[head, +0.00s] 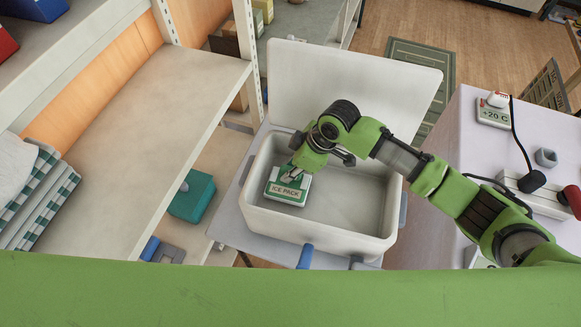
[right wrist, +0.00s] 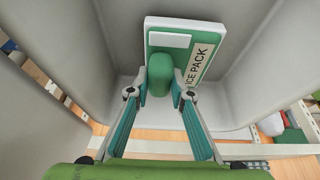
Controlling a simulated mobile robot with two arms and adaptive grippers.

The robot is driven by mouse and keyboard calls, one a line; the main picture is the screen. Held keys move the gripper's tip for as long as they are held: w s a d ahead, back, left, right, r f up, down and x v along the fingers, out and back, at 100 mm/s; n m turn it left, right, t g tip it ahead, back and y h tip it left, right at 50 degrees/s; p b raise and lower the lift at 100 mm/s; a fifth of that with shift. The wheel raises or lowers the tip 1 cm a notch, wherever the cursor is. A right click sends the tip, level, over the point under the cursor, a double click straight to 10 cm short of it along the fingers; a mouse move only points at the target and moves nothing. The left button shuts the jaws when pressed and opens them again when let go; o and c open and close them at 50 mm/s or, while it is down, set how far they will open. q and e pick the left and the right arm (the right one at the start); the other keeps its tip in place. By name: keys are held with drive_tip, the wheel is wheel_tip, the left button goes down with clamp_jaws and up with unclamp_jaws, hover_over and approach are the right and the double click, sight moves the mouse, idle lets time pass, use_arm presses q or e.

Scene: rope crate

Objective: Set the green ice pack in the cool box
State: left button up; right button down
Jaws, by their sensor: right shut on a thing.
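The cool box (head: 322,238) is a pale open crate with its lid (head: 350,82) raised at the back. The green ice pack (head: 287,190), with a white border and an "ICE PACK" label, is inside the box at its left side. It also shows in the right wrist view (right wrist: 204,52), close to the box's grey walls. My right gripper (head: 291,174) reaches into the box and is shut on the green ice pack's raised green grip (right wrist: 160,75). I cannot tell whether the pack touches the box floor. My left gripper is not in view.
A grey shelf unit (head: 150,130) stands close on the left, with a teal box (head: 192,196) low beside it. A table on the right holds a "+20 C" device (head: 494,110), a black cable and a power strip (head: 535,196). The right part of the cool box is empty.

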drive_tip(key=shift+f, duration=0.4)
idle(0.5)
drive_tip(key=c, duration=1.7)
unclamp_jaws()
drive_tip(key=shift+f, duration=0.1)
drive_tip(key=v, duration=1.2)
